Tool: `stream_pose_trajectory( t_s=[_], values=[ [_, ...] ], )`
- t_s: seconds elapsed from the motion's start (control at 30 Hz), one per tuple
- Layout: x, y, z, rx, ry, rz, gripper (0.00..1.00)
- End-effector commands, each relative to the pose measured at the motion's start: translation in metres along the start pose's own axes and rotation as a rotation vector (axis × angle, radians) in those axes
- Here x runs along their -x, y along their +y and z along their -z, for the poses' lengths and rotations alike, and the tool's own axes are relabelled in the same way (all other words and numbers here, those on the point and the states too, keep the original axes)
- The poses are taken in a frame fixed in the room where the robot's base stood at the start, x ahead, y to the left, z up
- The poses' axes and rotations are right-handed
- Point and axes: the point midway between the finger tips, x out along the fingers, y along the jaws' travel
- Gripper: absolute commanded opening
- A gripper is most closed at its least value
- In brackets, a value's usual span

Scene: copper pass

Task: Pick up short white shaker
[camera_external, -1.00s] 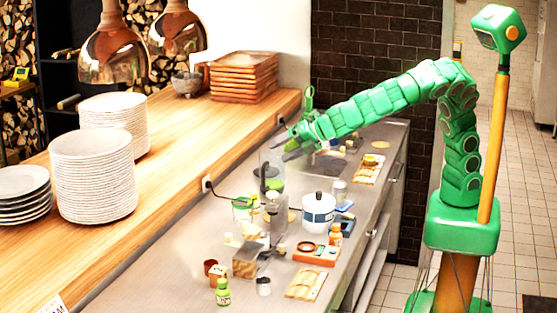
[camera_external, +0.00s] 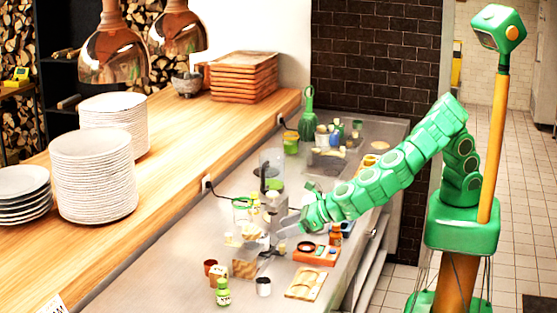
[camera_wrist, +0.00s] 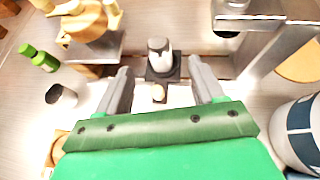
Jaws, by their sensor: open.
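A short white cylinder with a dark top (camera_external: 263,288), which looks like the short white shaker, stands on the metal counter near the front. In the wrist view it appears (camera_wrist: 62,97) to the left of my left finger, apart from it. My gripper (camera_external: 284,228) is low over the middle of the counter, beyond that cylinder. In the wrist view the gripper (camera_wrist: 160,88) is open and empty. A white and grey upright container (camera_wrist: 159,55) on a dark square base lies ahead between the fingers. I cannot tell if it is also a shaker.
A green bottle (camera_external: 222,292) stands left of the white cylinder. A wooden block (camera_external: 244,268) is behind it, and an orange tray (camera_external: 316,253) lies to the right. A white pot with a blue band (camera_wrist: 298,135) is close at right in the wrist view.

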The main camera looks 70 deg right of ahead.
Motion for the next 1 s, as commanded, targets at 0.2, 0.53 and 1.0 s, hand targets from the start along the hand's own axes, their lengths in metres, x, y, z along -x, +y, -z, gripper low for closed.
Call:
stream_pose_trajectory(
  t_s=[0.2,0.53,1.0],
  values=[
    [-0.012,0.0,-0.002,-0.002,0.0,-0.001,0.68],
    [-0.046,0.001,-0.006,-0.004,0.003,-0.001,0.68],
    [-0.058,0.002,-0.008,-0.004,-0.001,-0.003,0.68]
  ],
)
